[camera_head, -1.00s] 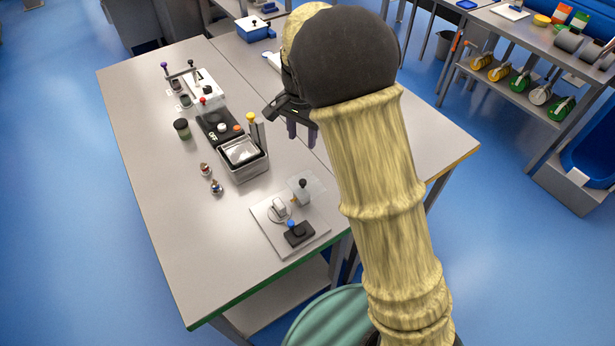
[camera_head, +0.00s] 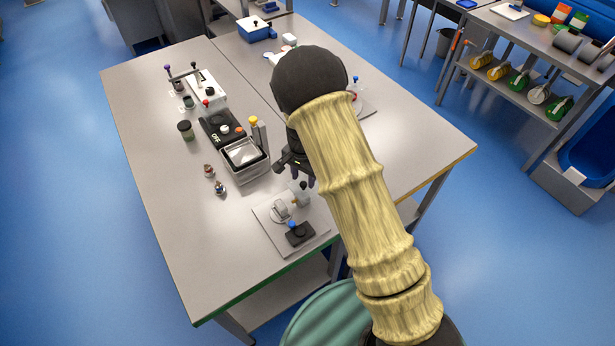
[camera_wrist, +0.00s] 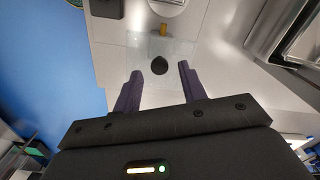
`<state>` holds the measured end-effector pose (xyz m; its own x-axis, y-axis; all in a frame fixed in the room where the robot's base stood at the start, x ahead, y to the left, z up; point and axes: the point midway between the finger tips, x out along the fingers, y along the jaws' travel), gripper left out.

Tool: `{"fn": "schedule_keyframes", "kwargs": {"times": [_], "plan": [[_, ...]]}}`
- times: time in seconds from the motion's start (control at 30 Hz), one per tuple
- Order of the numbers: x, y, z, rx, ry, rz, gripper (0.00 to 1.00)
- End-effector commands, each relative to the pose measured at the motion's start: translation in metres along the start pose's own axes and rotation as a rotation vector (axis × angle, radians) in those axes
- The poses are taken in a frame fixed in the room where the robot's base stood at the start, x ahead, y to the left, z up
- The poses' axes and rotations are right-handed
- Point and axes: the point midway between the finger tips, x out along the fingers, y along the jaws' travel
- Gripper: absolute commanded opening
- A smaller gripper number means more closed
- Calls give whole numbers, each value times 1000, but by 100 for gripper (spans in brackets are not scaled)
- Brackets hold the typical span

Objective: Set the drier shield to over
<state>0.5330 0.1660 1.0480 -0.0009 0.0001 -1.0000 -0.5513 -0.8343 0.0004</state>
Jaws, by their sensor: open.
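The drier shield is a clear pane with a black knob. In the wrist view the shield (camera_wrist: 140,48) lies beside the white round part (camera_wrist: 168,3), off to its side rather than over it, with a brass-coloured piece at its far edge. The black knob (camera_wrist: 159,66) sits just beyond and between my fingertips. In the head view the shield (camera_head: 301,199) is at the back right of the square plate (camera_head: 270,225), partly hidden by my gripper. My gripper (camera_head: 304,181) is open and empty above it; the wrist view shows both purple fingers of my gripper (camera_wrist: 157,76) apart.
A black block with a blue knob (camera_head: 299,235) stands at the plate's front. A metal tray (camera_head: 243,158) with a yellow-topped post is close behind. Two small knobbed pieces (camera_head: 220,188) stand to the left. The table's front left is clear.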

Motion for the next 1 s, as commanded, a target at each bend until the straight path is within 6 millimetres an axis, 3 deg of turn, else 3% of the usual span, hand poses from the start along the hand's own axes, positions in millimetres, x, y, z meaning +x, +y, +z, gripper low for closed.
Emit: {"fn": "schedule_keyframes", "kwargs": {"times": [0.2,0.47,0.53,0.7,1.0], "plan": [[18,0,0,2,0,0,42],[20,0,0,1,0,-1,42],[19,0,0,1,0,-1,34],[19,0,0,1,0,-1,0],[19,0,1,5,1,-2,0]]}}
